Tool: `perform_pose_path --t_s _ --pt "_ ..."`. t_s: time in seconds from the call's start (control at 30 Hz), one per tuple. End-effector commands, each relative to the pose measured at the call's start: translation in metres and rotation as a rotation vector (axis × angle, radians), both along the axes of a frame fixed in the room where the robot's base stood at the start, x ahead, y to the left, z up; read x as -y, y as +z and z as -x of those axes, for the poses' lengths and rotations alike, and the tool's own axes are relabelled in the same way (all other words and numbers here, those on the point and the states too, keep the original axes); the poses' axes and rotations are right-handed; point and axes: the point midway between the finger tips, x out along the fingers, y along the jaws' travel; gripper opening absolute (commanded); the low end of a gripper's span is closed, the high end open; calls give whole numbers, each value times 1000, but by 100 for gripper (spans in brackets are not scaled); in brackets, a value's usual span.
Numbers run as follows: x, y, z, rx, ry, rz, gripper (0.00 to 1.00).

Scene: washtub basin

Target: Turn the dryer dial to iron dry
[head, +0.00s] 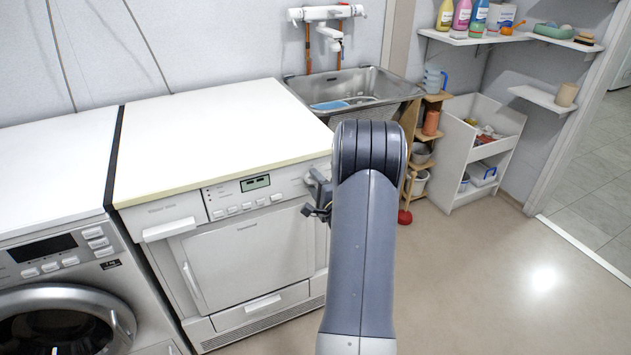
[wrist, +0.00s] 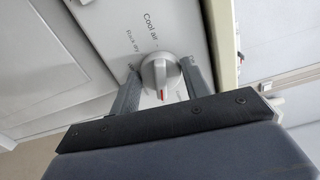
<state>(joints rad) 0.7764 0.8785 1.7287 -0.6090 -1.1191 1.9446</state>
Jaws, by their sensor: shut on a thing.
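The dryer (head: 240,240) stands in the middle of the head view, with a small display and several buttons on its front panel. Its dial (wrist: 160,75) is a round light knob with a red mark, seen in the wrist view. The labels "Cool air" and "Rack dry" are printed beside it; other labels are partly hidden. My gripper (wrist: 162,82) has one finger on each side of the dial and is shut on it. In the head view my gripper (head: 318,195) is at the right end of the dryer panel, and my arm hides part of that area.
A washing machine (head: 60,270) stands left of the dryer. A metal sink (head: 355,90) is behind on the right. A wooden shelf rack (head: 428,140) and a white cabinet (head: 480,150) stand farther right. The floor (head: 490,280) at right is clear.

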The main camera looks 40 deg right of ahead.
Motion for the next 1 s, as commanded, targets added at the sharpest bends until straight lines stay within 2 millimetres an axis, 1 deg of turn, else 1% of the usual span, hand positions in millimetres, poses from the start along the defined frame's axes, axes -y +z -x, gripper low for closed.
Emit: perform_pose_path --t_s 0.2,0.4,0.97,1.0 --pt "0 1 0 29 -1 -125 22" --pt "0 1 0 44 -1 -189 22" --pt "0 0 1 50 -1 -216 22" --pt "0 0 1 50 -1 -216 47"
